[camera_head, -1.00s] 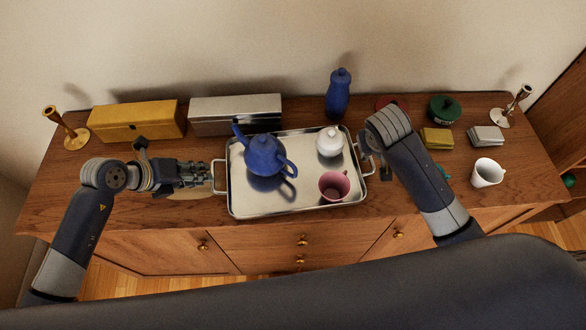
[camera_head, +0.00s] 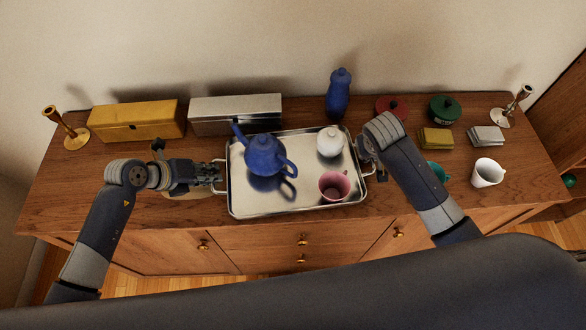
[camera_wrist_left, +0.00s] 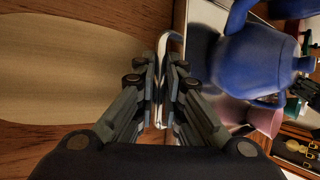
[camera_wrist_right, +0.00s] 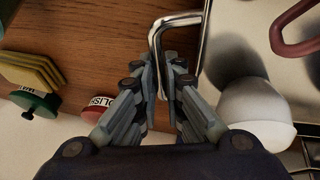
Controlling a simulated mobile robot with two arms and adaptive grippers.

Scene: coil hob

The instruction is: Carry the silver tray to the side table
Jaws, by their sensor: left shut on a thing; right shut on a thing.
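The silver tray (camera_head: 300,205) lies on the wooden sideboard top in the head view. It bears a blue teapot (camera_head: 264,155), a white lidded pot (camera_head: 330,142) and a pink cup (camera_head: 334,186). My left gripper (camera_head: 218,172) is at the tray's left handle; in the left wrist view its fingers (camera_wrist_left: 163,75) are shut on that handle. My right gripper (camera_head: 366,160) is at the right handle, partly hidden by its own arm in the head view. In the right wrist view its fingers (camera_wrist_right: 163,75) are shut on the right handle (camera_wrist_right: 175,20).
A yellow box (camera_head: 136,121), a silver box (camera_head: 236,114) and a blue bottle (camera_head: 339,95) stand behind the tray. A pale oval board (camera_wrist_left: 60,80) lies left of the tray.

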